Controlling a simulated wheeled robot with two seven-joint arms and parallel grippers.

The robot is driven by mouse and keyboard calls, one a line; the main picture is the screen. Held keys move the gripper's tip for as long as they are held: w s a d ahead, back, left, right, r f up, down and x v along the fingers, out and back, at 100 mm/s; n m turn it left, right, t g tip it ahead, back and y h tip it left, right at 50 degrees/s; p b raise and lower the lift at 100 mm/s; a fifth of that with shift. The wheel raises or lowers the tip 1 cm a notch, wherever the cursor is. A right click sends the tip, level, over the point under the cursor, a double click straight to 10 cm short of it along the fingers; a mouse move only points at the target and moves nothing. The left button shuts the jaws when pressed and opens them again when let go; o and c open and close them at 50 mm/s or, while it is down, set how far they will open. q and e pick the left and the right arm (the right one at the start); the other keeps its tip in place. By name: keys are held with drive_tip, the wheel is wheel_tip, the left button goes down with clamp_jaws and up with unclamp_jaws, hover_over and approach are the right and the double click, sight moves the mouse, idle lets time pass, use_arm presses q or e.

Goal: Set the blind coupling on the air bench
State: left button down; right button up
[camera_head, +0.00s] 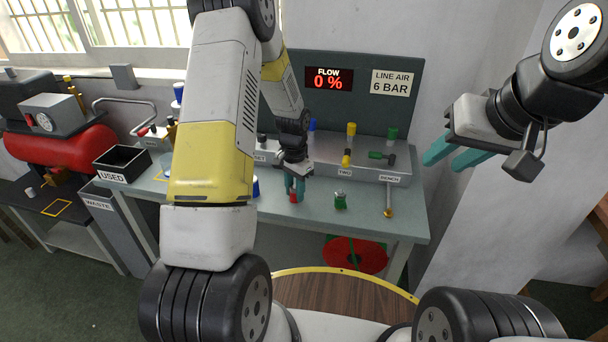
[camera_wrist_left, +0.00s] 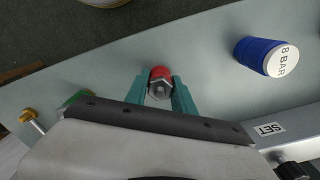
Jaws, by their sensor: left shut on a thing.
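My left gripper (camera_head: 294,187) is shut on a red coupling (camera_head: 293,198), low over the front of the pale green bench top (camera_head: 270,212). In the left wrist view the red coupling (camera_wrist_left: 160,74), with a metal hex end, sits between the teal fingertips (camera_wrist_left: 160,92). I cannot tell whether it touches the bench top. A green coupling (camera_head: 340,202) stands to its right; the wrist view shows it partly hidden (camera_wrist_left: 76,97). Behind is the grey air manifold (camera_head: 325,172) with blue, yellow and green parts. My right gripper (camera_head: 454,154) is open and empty, right of the bench.
A blue 8 BAR cylinder (camera_wrist_left: 259,53) stands near the SET label (camera_wrist_left: 268,128). The black USED bin (camera_head: 121,163) is at the left. A red reel (camera_head: 355,254) sits below the bench.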

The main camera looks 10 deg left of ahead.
use_arm(q)
drive_tip(key=shift+f, duration=0.15)
drive_tip(key=c, duration=1.1)
unclamp_jaws()
drive_tip(key=shift+o, duration=0.2)
drive_tip(key=s+r+n+t, duration=0.1)
drive_tip(key=s+r, duration=0.4)
drive_tip(key=r, duration=0.8)
drive_tip(key=s+r+n+t, duration=0.2)
drive_tip(key=s+r, duration=0.2)
drive_tip(key=r, duration=1)
drive_tip(key=s+d+r+n+t+h, duration=0.1)
drive_tip(key=s+r, duration=0.2)
drive_tip(key=s, duration=0.4)
drive_tip(key=s+d+r+n+t+h, duration=0.1)
drive_tip(key=s+r+t, duration=0.1)
drive_tip(key=s, duration=0.6)
drive_tip(key=shift+s+r+n, duration=0.15)
drive_tip(key=shift+r+n, duration=0.25)
drive_tip(key=shift+r, duration=0.3)
